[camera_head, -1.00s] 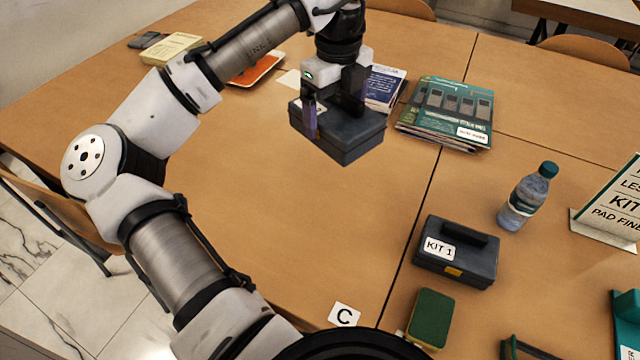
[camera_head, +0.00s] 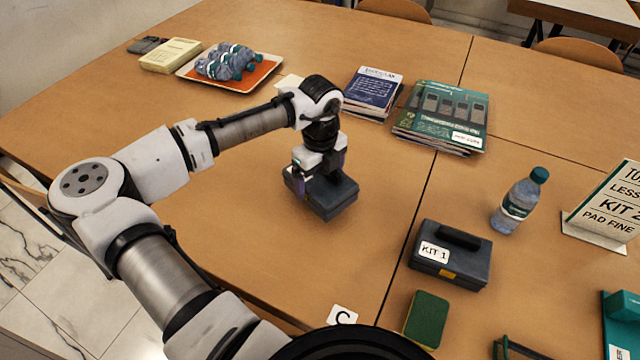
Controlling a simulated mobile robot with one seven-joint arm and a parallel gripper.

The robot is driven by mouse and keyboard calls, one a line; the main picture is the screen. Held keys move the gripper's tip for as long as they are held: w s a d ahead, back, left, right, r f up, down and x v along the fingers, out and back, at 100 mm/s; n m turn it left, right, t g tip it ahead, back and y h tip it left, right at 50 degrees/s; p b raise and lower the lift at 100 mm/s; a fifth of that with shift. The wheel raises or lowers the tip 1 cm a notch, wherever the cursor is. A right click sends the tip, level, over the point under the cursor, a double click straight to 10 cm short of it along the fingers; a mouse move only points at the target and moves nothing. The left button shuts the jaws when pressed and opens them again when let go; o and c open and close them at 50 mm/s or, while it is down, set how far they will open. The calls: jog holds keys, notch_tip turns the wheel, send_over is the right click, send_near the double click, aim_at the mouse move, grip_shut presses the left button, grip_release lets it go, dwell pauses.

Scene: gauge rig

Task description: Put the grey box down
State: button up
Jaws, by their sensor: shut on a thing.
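The grey box (camera_head: 333,197) is a dark grey case in the middle of the left table. My gripper (camera_head: 318,180) is above it and shut on its top, with the fingers hiding the handle. The box looks level and at or very near the table top; I cannot tell whether its underside touches. A second dark grey case labelled KIT 1 (camera_head: 450,254) stands to the right, apart from it.
An orange tray (camera_head: 262,80) with several bottles is at the back left. Booklets (camera_head: 372,92) and brochures (camera_head: 441,118) lie behind. Table left of the box is clear.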

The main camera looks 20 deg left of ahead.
aim_at(320, 186)
jog(key=shift+f, duration=1.65)
jog(key=shift+f, duration=0.1)
jog(key=o, duration=1)
jog(key=shift+o, duration=0.2)
notch_tip(320, 186, up, 12)
jog(key=shift+r+b, duration=0.1)
jog(key=shift+b, duration=0.3)
